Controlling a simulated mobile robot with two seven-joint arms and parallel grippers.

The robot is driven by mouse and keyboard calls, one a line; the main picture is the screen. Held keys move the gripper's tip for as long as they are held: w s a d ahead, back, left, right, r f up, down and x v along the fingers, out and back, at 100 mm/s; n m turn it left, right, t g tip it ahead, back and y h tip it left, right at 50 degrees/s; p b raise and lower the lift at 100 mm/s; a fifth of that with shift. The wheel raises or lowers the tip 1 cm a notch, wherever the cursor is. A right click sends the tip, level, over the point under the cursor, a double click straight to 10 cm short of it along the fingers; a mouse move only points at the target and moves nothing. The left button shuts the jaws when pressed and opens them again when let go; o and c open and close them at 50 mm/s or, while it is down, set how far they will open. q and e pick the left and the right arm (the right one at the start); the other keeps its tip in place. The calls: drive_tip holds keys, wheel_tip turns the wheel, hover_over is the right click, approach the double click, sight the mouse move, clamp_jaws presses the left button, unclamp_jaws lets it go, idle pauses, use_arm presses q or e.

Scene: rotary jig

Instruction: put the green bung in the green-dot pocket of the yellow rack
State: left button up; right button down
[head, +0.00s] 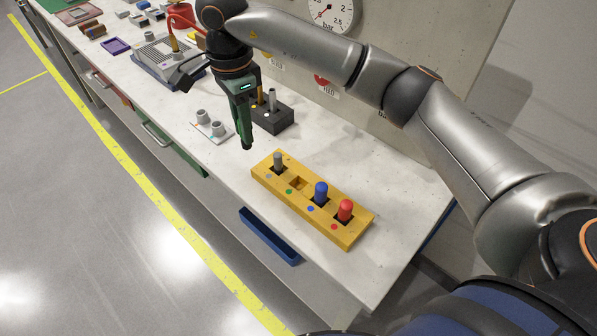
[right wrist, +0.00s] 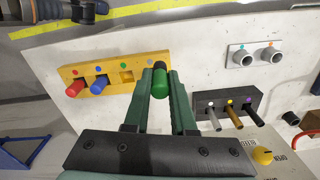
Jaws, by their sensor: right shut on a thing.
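The yellow rack (head: 270,186) lies on the bench in the head view, holding a grey bung (head: 278,160), a blue bung (head: 321,191) and a red bung (head: 345,209). The green-dot pocket (head: 298,183) is empty, between the grey and blue bungs. My right gripper (head: 247,143) points down above the bench, up and left of the rack in the picture. In the right wrist view it is shut on the green bung (right wrist: 160,83), apart from the rack. The bung cannot be made out in the head view.
A dark block (head: 272,118) with several upright pins stands behind the right gripper. A pale plate (head: 212,133) with two grey posts lies left of it. A blue tray (head: 269,236) is below the bench's front edge. Bench around the rack is clear.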

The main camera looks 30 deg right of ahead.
drive_tip(key=s+d+f, duration=0.2)
drive_tip(key=s+d+f+p, duration=0.1)
drive_tip(key=s+d+f, duration=0.1)
drive_tip(key=d+f, duration=0.1)
drive_tip(key=s+d+f, duration=0.2)
drive_tip(key=f, duration=0.1)
drive_tip(key=shift+s+d+p, duration=0.15)
drive_tip(key=shift+d+p, duration=0.2)
drive_tip(key=shift+d, duration=0.05)
wheel_tip(320, 180, down, 3)
drive_tip(key=shift+s+d+p, duration=0.1)
drive_tip(key=shift+s+p, duration=0.05)
drive_tip(key=shift+p, duration=0.3)
drive_tip(key=shift+f, duration=0.2)
drive_tip(key=shift+f+b, duration=0.2)
drive_tip(key=shift+b, duration=0.1)
drive_tip(key=c, duration=0.7)
unclamp_jaws()
drive_tip(key=shift+r, duration=0.1)
drive_tip(key=shift+c, duration=0.2)
